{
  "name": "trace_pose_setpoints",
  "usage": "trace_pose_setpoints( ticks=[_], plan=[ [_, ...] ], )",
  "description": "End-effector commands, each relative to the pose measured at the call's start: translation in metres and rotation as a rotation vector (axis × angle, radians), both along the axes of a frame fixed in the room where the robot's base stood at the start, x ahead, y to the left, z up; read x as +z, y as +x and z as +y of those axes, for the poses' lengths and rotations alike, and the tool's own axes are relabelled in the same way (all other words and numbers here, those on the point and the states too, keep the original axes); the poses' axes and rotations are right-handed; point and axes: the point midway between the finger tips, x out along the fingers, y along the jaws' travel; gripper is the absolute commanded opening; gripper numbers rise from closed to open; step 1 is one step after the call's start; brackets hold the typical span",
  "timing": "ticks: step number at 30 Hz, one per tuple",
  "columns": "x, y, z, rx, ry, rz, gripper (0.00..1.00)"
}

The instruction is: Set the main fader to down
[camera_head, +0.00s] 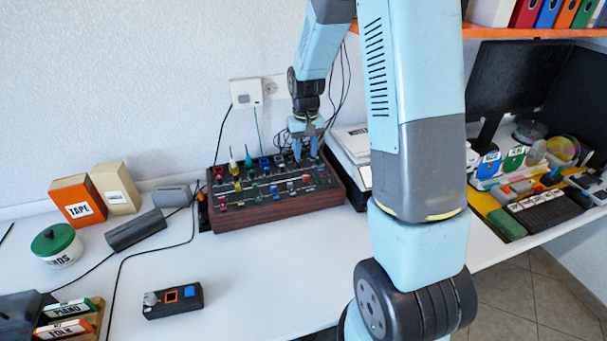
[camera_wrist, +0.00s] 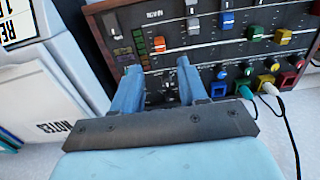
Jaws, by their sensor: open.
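The mixer (camera_head: 275,218), a dark panel in a wooden case, stands on the white table against the wall. It also shows in the wrist view (camera_wrist: 88,8), with coloured sliders and knobs. A red-orange cap (camera_wrist: 158,43) and grey caps (camera_wrist: 192,25) sit on its panel. A light cap in a dark slot (camera_wrist: 113,30) lies near the case's edge, beside small level lights. The labels are too small to tell surely which is the main fader. My gripper (camera_head: 306,157) points down over the mixer's back right part, open, its fingers (camera_wrist: 157,72) apart with nothing held between them.
Plugs and cables, such as a white plug (camera_wrist: 270,89), stand up along the mixer's back edge, left of my gripper in the head view. A white box (camera_head: 352,145) stands close on the right. A small button box (camera_head: 173,300) lies in front; the table between is mostly clear.

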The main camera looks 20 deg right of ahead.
Motion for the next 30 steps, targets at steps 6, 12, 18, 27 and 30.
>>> trace_pose_setpoints(
  ticks=[6, 12, 18, 27, 30],
  plan=[
    [-0.04, -0.001, -0.001, -0.002, 0.0, 0.004, 0.43],
    [-0.071, -0.001, -0.001, -0.002, 0.0, 0.003, 0.43],
    [-0.088, -0.001, -0.001, -0.003, 0.0, 0.001, 0.43],
    [-0.092, -0.001, -0.001, -0.003, 0.0, 0.0, 0.43],
    [-0.092, 0.0, -0.001, -0.002, 0.0, 0.0, 0.41]
  ],
)
